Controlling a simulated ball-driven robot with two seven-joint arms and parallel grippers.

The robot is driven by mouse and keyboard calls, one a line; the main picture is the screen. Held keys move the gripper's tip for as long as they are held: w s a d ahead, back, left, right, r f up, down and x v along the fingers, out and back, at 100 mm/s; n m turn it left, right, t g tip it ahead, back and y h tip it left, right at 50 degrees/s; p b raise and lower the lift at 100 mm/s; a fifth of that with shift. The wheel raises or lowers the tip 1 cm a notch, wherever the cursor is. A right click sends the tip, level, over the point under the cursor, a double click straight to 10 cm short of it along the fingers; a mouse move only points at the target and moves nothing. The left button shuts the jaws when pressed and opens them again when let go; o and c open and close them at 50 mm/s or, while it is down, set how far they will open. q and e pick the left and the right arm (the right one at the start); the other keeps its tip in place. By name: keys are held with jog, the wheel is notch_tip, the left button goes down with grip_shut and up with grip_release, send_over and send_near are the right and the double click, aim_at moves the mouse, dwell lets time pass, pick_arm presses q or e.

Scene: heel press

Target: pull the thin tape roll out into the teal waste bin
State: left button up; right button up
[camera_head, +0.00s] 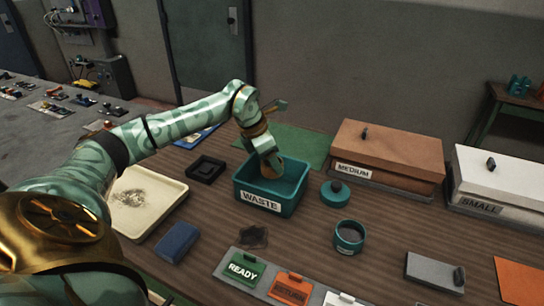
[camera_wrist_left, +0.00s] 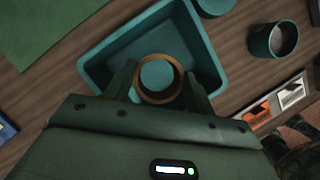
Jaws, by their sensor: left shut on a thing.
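The teal waste bin (camera_head: 283,206), marked WASTE, stands upright on the wooden bench. My left gripper (camera_head: 270,168) reaches down into the bin's opening from above. In the left wrist view its fingers (camera_wrist_left: 160,88) are shut on the thin tape roll (camera_wrist_left: 158,99), a brown-orange ring. The bin's floor shows through the ring, and the bin's walls (camera_wrist_left: 205,62) surround it on the far sides. I cannot tell whether the roll touches the bin floor. My right gripper is not in view.
A teal lidless pot (camera_head: 349,237) and a round teal lid (camera_head: 335,193) stand right of the bin. A cream tray (camera_head: 172,199), a black square holder (camera_head: 206,169) and a blue block (camera_head: 178,241) lie left. The MEDIUM box (camera_head: 388,155) is behind right.

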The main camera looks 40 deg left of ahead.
pick_arm(q)
jog(key=shift+f+b, duration=1.9)
jog(key=shift+f, duration=1.75)
jog(key=o, duration=1.3)
jog(key=shift+r+p, duration=4.25)
jog(key=shift+r, duration=1.25)
jog(key=shift+f, duration=0.1)
